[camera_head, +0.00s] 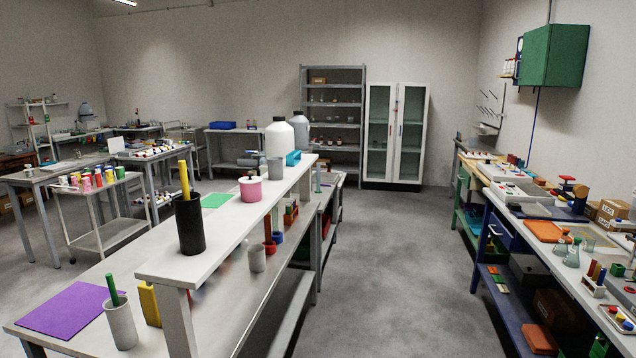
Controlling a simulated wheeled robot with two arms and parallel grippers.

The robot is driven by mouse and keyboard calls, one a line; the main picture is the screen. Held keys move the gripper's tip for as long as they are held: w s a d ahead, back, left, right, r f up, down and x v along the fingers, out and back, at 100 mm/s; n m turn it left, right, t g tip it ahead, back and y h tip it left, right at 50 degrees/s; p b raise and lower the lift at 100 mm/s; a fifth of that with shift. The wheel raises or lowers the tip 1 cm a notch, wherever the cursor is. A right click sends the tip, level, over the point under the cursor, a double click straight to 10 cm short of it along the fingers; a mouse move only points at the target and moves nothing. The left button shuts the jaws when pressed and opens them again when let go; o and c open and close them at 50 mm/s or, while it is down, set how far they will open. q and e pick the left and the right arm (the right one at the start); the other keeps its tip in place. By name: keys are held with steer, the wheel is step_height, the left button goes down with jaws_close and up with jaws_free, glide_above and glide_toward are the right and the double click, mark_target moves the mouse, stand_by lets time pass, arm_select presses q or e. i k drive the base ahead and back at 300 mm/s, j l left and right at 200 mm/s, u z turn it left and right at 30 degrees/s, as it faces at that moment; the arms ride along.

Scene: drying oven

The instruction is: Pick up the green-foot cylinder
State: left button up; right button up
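I cannot make out a cylinder with a green foot for certain. A slim upright greenish object (318,178) stands at the far end of the middle bench; it is too small to tell whether it has a foot. On the lower level of that bench are an upright piece with a red base (270,247) and one with a blue base (278,237). The raised shelf above partly hides this level. Neither of my grippers shows in the head view.
The bench's white raised shelf (225,226) carries a black holder (190,224), a pink pot (250,189) and white bottles (279,138). A purple mat (68,312) lies front left. A crowded blue-framed bench (503,233) lines the right wall. The grey floor aisle (395,265) between is clear.

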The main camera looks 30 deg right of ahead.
mark_target(318, 164)
steer(key=i+l+z, duration=1.3)
steer(key=i, duration=0.25)
steer(key=i+l+z, duration=0.1)
steer(key=i+z, duration=0.15)
steer(key=i, duration=0.2)
steer(key=i+u, duration=0.1)
steer(key=i, duration=2.05)
steer(key=i+l+u, duration=0.15)
steer(key=i, duration=0.5)
steer(key=i+l+u, duration=0.15)
steer(key=i, duration=0.5)
steer(key=i+u, duration=0.25)
steer(key=u, duration=0.15)
steer(key=i+u, duration=0.25)
steer(key=u, duration=0.15)
steer(key=i+l+u, duration=0.2)
steer(key=u, duration=0.2)
steer(key=i+l+u, duration=0.25)
steer(key=u, duration=0.2)
steer(key=i+l+u, duration=0.15)
steer(key=l+u, duration=0.25)
steer(key=i+j, duration=0.05)
steer(key=j, duration=0.05)
